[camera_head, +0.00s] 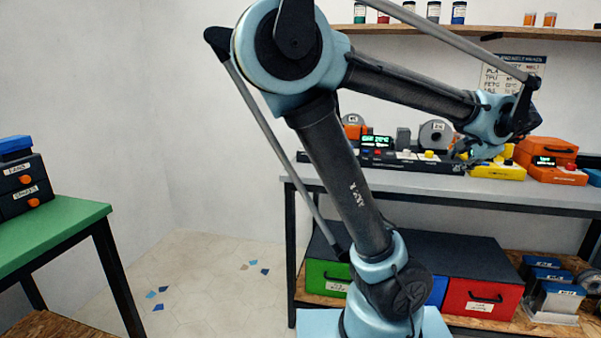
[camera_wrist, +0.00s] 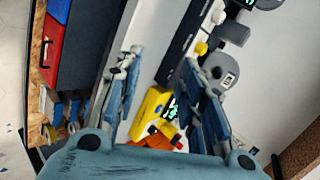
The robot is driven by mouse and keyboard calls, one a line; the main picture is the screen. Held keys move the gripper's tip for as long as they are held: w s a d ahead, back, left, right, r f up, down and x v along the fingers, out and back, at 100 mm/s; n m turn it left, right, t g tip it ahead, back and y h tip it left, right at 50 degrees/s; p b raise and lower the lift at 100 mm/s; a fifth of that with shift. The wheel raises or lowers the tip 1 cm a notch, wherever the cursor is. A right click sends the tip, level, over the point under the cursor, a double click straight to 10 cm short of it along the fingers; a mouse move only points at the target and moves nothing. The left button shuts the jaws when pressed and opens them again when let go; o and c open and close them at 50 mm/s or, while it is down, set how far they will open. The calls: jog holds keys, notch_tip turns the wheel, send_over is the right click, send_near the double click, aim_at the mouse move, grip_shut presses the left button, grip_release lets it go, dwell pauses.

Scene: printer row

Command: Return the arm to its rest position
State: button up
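My arm is raised and bent across the head view, its upper link reaching right toward the grey bench (camera_head: 420,184). My gripper (camera_head: 462,152) is small at the end of the arm, in front of the row of devices on the bench. In the wrist view my gripper (camera_wrist: 160,60) has its two fingers well apart, with nothing held between them. A yellow device (camera_wrist: 150,112) with a lit display shows beyond and between the fingers. How far the fingers are from the devices is hard to tell.
A black device (camera_head: 375,158), a yellow one (camera_head: 498,172) and an orange one (camera_head: 556,177) stand on the bench. Drawers in green (camera_head: 325,276) and red (camera_head: 480,297) sit below. A wall shelf (camera_head: 470,31) holds jars.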

jog(key=a+f+n+g+y, duration=0.1)
jog(key=a+f+n, duration=0.25)
jog(key=a, duration=0.35)
jog(key=s+a+f+n+g+y, duration=0.1)
jog(key=a+f+n+g, duration=0.1)
jog(key=a+f, duration=0.3)
jog(key=a+f+n+g+y, duration=0.1)
jog(key=a+f+n, duration=0.2)
jog(key=a, duration=0.5)
jog(key=s+a+f+n+g+h, duration=0.2)
jog(key=s+a+f+n+g, duration=0.1)
jog(key=s+a+f+n, duration=0.6)
jog(key=shift+s+f+g, duration=0.3)
jog(key=shift+s+f, duration=0.35)
jog(key=shift+f, duration=0.4)
jog(key=shift+w+f, duration=0.2)
jog(key=shift+w, duration=0.25)
